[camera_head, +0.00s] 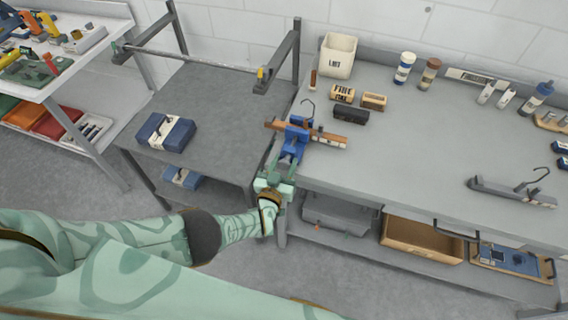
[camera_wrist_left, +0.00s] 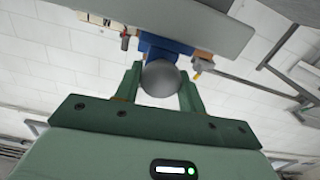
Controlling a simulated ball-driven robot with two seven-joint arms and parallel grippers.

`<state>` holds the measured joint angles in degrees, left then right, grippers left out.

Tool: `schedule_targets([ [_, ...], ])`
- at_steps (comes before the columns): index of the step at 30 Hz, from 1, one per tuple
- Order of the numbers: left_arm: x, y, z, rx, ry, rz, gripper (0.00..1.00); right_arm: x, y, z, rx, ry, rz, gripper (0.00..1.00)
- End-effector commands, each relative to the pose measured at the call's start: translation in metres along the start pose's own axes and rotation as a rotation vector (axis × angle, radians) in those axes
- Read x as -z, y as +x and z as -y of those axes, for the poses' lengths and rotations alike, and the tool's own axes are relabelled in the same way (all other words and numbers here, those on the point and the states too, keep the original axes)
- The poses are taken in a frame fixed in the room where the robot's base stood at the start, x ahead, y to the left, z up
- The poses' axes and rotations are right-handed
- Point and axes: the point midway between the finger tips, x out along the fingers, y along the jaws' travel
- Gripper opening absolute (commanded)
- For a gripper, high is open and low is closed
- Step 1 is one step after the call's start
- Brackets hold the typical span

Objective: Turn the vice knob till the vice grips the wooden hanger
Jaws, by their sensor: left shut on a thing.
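The blue vice (camera_head: 296,138) is mounted at the left end of the grey workbench. It also shows in the left wrist view (camera_wrist_left: 165,45). The wooden hanger (camera_head: 325,138) lies across the vice, with its metal hook pointing up behind. From this view I cannot tell whether the jaws touch it. The round grey vice knob (camera_wrist_left: 160,79) sits between my left gripper's fingers (camera_wrist_left: 160,90), which are shut on it. In the head view my left gripper (camera_head: 274,180) is at the bench's front left corner, and it hides the knob. My right gripper is not in view.
Another hanger (camera_head: 510,192) lies on the workbench (camera_head: 420,155) at the right. A white bin (camera_head: 337,55), small boxes (camera_head: 351,113) and bottles (camera_head: 404,68) stand at the back. A lower table (camera_head: 215,105) with a blue box (camera_head: 166,132) stands left. The bench middle is clear.

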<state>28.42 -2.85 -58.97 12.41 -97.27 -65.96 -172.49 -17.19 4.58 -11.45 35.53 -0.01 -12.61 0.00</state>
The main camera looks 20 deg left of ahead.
Motion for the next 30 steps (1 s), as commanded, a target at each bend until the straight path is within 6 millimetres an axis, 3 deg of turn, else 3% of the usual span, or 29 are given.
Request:
schedule_targets([
  [18,-0.0011,-0.0009,0.0005,0.002,0.017,0.004,0.17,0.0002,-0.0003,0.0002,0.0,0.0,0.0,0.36],
  [19,-0.001,-0.0009,0.0005,0.002,0.017,0.004,0.45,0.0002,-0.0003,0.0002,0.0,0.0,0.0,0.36],
  [20,-0.001,-0.0009,0.0005,0.002,0.017,0.004,0.54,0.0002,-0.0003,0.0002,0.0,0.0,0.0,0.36],
  [30,0.0004,-0.003,0.0003,0.001,0.017,0.002,0.56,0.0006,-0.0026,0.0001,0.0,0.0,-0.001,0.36],
])
